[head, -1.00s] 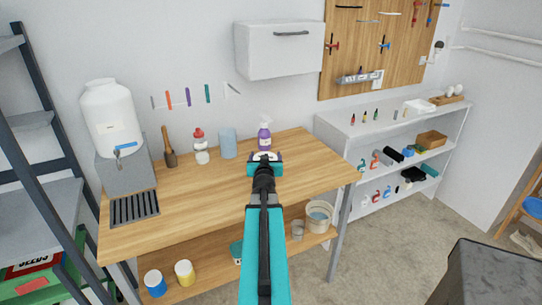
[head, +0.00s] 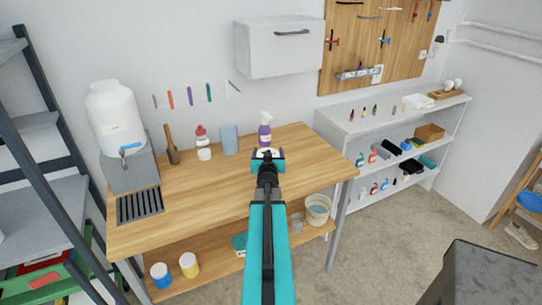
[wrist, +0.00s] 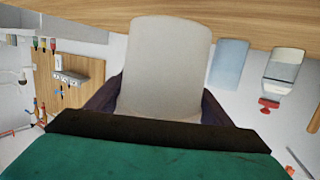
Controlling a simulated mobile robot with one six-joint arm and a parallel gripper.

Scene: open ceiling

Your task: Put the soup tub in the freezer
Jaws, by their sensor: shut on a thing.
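My gripper (head: 267,162) is in front of me over the wooden workbench, its fingers closed on a pale, cream-white tapered tub, which I take to be the soup tub (wrist: 165,65). In the wrist view the dark fingers press on both sides of the tub, and its lower part in the picture is hidden behind the gripper body. In the head view only a small white bit of the tub (head: 267,152) shows beyond the gripper. I cannot make out a freezer for certain in either view.
The workbench (head: 200,200) carries a purple spray bottle (head: 265,130), a blue cylinder (head: 229,139), a red-topped bottle (head: 202,143) and a water dispenser (head: 115,120). A closed white wall cabinet (head: 280,50) hangs above. Open shelves stand left and right. Floor shows at right.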

